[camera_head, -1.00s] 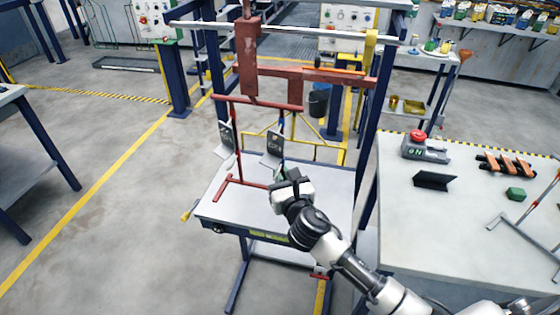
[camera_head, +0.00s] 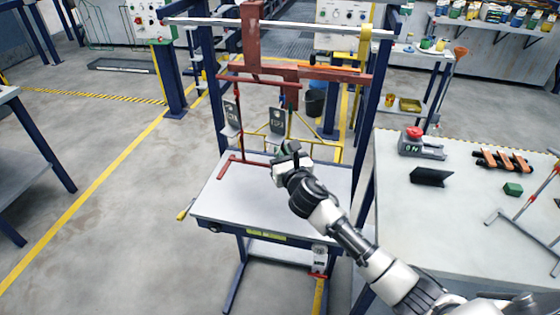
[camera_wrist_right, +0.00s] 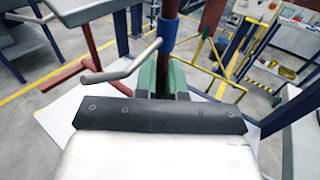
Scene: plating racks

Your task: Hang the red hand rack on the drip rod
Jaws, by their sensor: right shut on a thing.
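The red hand rack (camera_head: 235,79) is a thin red frame with a top bar, an upright and a lower bar; panels with pale lower parts hang from it. My right gripper (camera_head: 290,158) is shut on it, at its right side. In the right wrist view, the green fingers (camera_wrist_right: 163,75) close around a dark red upright with a blue band (camera_wrist_right: 167,35); a steel hook (camera_wrist_right: 125,70) juts left. The pale horizontal rod between the blue posts, likely the drip rod (camera_head: 300,28), is above the rack in the head view. The rack appears clear of it. My left gripper is out of view.
A thick red-brown upright (camera_head: 251,50) and crossbar (camera_head: 335,76) show near the rod; I cannot tell their depth. A pale-topped table (camera_head: 225,205) lies below. The right bench (camera_head: 395,215) holds a red-button box (camera_head: 421,145) and a black folded plate (camera_head: 430,177).

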